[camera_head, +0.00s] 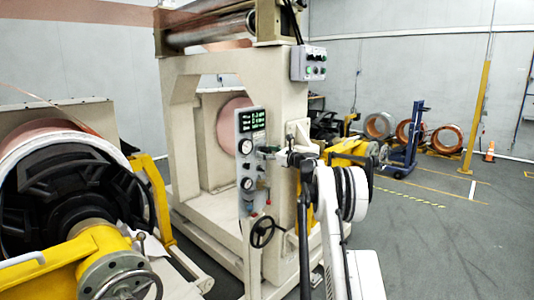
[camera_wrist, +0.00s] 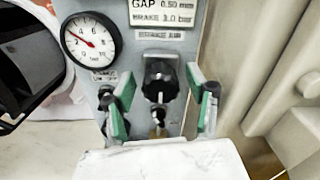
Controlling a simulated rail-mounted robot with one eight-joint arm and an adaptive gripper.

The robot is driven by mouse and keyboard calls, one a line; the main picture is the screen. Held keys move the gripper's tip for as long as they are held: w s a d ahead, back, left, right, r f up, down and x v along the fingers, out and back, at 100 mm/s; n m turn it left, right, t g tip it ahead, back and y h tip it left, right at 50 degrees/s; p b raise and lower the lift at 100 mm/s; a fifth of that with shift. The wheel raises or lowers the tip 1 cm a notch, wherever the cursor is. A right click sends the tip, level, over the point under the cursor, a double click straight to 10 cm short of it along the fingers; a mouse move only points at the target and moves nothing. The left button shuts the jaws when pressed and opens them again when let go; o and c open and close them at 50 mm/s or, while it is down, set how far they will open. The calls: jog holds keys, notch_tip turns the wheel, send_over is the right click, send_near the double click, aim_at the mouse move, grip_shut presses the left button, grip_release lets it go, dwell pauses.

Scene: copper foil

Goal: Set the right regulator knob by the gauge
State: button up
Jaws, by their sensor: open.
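In the wrist view a black regulator knob (camera_wrist: 160,80) with a pale pointer mark stands on the grey panel (camera_wrist: 140,62). My gripper (camera_wrist: 162,84) is open, with one green-padded finger on each side of the knob. Gaps show between the pads and the knob, so I see no contact. A round white gauge (camera_wrist: 91,40) with a red needle pointing to the upper left sits left of the knob. Another dark part is mostly hidden behind the left finger. In the head view my gripper (camera_head: 275,152) is at the panel (camera_head: 252,163), beside the upper gauge (camera_head: 246,146).
A second gauge (camera_head: 247,184) and a handwheel (camera_head: 262,232) sit lower on the machine. A beige frame post (camera_head: 285,90) rises close behind my gripper. Open floor (camera_head: 420,240) lies to the right.

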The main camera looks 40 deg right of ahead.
jog(key=c, duration=1.1)
jog(key=shift+c, duration=0.2)
